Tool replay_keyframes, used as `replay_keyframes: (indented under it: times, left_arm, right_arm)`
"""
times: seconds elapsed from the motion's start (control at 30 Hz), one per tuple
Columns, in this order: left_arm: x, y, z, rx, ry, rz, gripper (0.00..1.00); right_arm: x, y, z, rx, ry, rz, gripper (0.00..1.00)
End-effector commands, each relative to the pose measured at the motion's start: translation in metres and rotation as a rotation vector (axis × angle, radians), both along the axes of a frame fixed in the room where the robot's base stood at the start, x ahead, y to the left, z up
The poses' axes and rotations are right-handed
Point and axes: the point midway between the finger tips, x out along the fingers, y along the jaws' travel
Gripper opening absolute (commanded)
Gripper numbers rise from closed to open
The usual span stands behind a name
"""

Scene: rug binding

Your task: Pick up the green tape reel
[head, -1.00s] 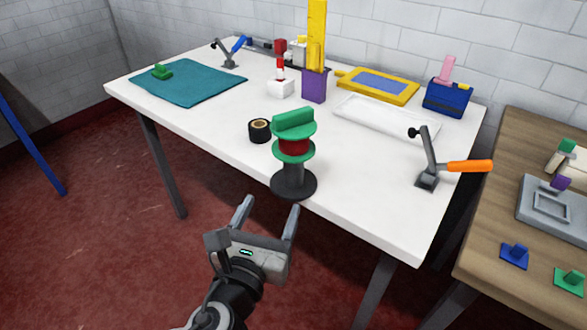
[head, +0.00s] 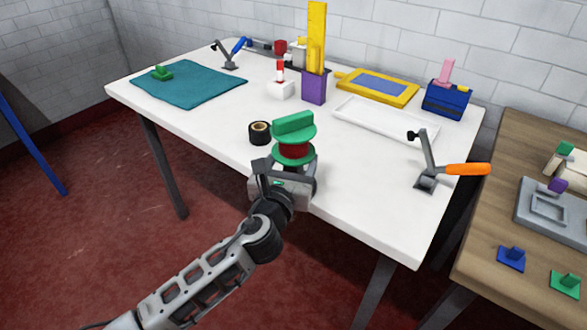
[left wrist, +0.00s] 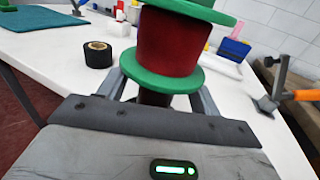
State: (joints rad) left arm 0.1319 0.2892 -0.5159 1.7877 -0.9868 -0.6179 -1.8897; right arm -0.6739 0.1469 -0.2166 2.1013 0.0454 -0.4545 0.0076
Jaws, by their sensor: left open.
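The green tape reel (head: 293,152) has green flanges and a red core, with a green bar-shaped top. It sits upright on a dark stand near the front edge of the white table (head: 350,205). My left gripper (head: 289,165) is open at the stand, just below the reel's lower flange. In the left wrist view the reel (left wrist: 168,45) fills the upper middle, with one finger on each side of the dark post beneath the lower flange. The fingertips are partly hidden behind that flange. My right gripper is not in view.
A black tape roll (head: 259,132) lies just left of the reel. A lever clamp with an orange handle (head: 467,169) stands to the right. A purple holder (head: 314,87), white tray (head: 385,121) and teal cloth (head: 200,88) lie further back. A wooden table (head: 490,235) stands at right.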

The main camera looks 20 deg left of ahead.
Motion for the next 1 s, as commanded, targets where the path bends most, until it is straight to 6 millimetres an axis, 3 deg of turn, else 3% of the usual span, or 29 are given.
replay_keyframes:
  times: [0.33, 0.53, 1.0]
  left_arm:
    - [0.009, 0.0, 0.0, -0.001, 0.0, 0.0, 0.61]
    - [0.009, 0.0, 0.0, -0.001, 0.0, 0.0, 0.07]
    - [0.009, 0.0, 0.013, -0.002, -0.006, -0.001, 0.07]
  right_arm:
    - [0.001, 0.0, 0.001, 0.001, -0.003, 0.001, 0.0]
    - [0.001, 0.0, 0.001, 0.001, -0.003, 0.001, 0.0]
    - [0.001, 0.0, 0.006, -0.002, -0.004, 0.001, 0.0]
